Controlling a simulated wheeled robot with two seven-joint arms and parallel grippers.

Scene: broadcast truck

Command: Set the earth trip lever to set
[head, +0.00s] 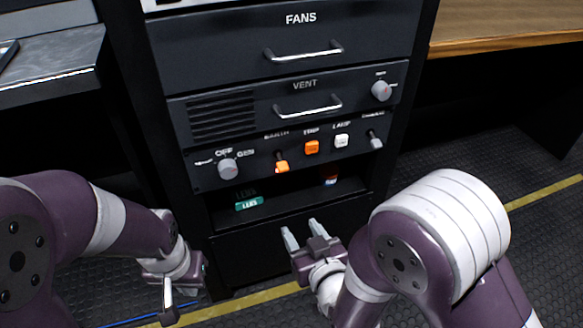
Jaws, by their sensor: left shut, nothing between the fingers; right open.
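The earth trip lever (281,162) is a small orange-tipped lever under a label reading EARTH, in the middle of the lower panel of the rack. Its tip points down; the small lettering around it is too blurred to read. My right gripper (302,232) is open and empty, below and slightly right of the lever, apart from it and in front of the rack's lower part. My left gripper (168,312) is shut and empty, low and left of the rack, well away from the lever.
The same panel (205,180) holds an OFF/GEN knob (228,168), an orange button (312,147), a white button (341,140) and a toggle (375,139). Above are the VENT drawer handle (308,106) and FANS drawer handle (304,51). A green box (249,203) sits in the shelf below.

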